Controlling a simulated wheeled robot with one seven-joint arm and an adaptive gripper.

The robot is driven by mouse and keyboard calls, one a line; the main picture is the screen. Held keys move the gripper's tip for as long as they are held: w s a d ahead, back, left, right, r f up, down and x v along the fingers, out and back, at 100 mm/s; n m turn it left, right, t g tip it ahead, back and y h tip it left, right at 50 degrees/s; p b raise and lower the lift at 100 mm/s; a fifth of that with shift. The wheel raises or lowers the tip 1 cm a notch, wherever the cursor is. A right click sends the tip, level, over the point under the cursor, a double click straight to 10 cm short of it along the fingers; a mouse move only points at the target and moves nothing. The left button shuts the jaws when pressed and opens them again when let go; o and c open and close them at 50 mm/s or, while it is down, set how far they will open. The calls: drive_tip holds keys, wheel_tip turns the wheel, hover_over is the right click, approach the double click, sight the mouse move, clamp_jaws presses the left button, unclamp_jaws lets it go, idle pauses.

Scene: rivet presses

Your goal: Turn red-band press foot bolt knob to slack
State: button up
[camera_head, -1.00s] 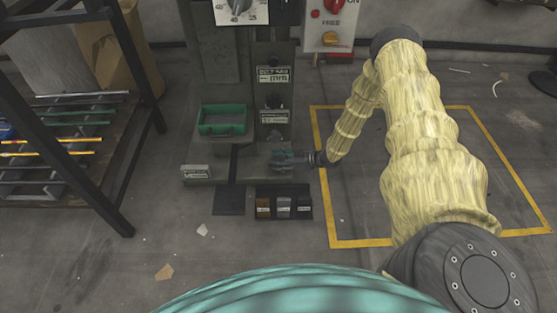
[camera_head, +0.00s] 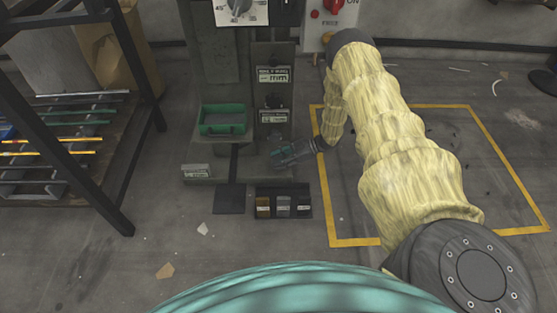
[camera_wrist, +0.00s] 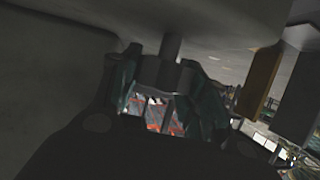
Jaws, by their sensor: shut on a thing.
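The press (camera_head: 216,62) is a dark grey upright column with a flat foot (camera_head: 215,155) near the floor. My gripper (camera_head: 283,156) reaches in from the right, low over the right side of the foot. In the wrist view my gripper (camera_wrist: 170,85) has its dark green fingers on both sides of a grey knob (camera_wrist: 165,74) on a round shaft, and is shut on it. In the head view my gripper hides the knob. I cannot make out a red band or the knob's setting marks.
A green tray (camera_head: 223,132) sits on the press left of my gripper. A low black holder with small blocks (camera_head: 283,212) lies on the floor in front. A dark rack (camera_head: 85,185) stands at the left. The yellow-outlined floor at right is mostly clear.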

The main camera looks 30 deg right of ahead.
drive_tip(key=shift+a, duration=0.1)
drive_tip(key=o, duration=1)
drive_tip(key=shift+o, duration=0.2)
drive_tip(key=shift+s+d+r, duration=0.1)
drive_tip(key=shift+s+d, duration=0.1)
drive_tip(key=shift+d, duration=0.2)
drive_tip(key=s+d, duration=0.6)
drive_tip(key=d, duration=0.6)
drive_tip(key=shift+d+r, duration=0.35)
drive_tip(key=shift+r, duration=0.05)
